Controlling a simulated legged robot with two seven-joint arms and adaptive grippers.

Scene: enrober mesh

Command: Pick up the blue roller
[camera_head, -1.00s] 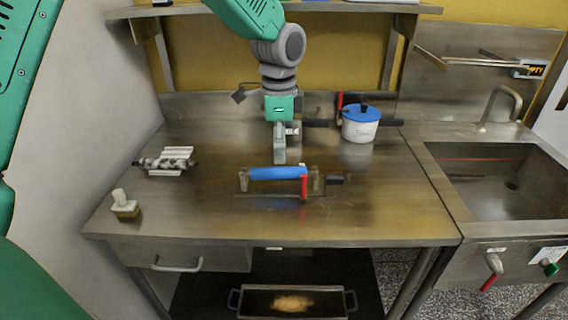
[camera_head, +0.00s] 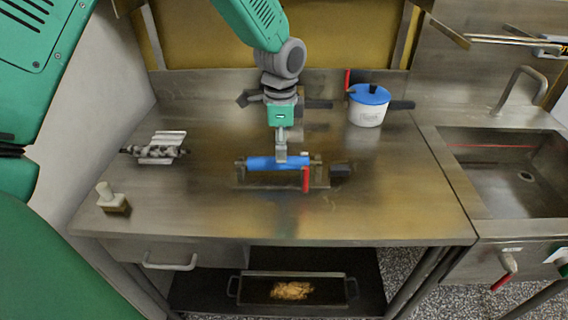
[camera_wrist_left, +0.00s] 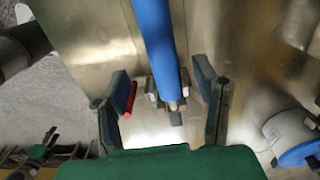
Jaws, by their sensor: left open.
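The blue roller (camera_head: 262,163) lies sideways on a low metal stand (camera_head: 240,181) in the middle of the steel table. A red handle (camera_head: 306,180) stands at the right end of the stand. In the left wrist view the roller (camera_wrist_left: 156,40) runs between the two spread fingers of my left gripper (camera_wrist_left: 163,97), with a gap on either side. The gripper is open and holds nothing. My right gripper does not show.
A white pot with a blue lid (camera_head: 369,105) stands at the back right. A metal piece with a patterned roller (camera_head: 160,150) and a small brush-like block (camera_head: 113,200) are on the left. A sink (camera_head: 490,170) adjoins the table's right side. The table's front strip is clear.

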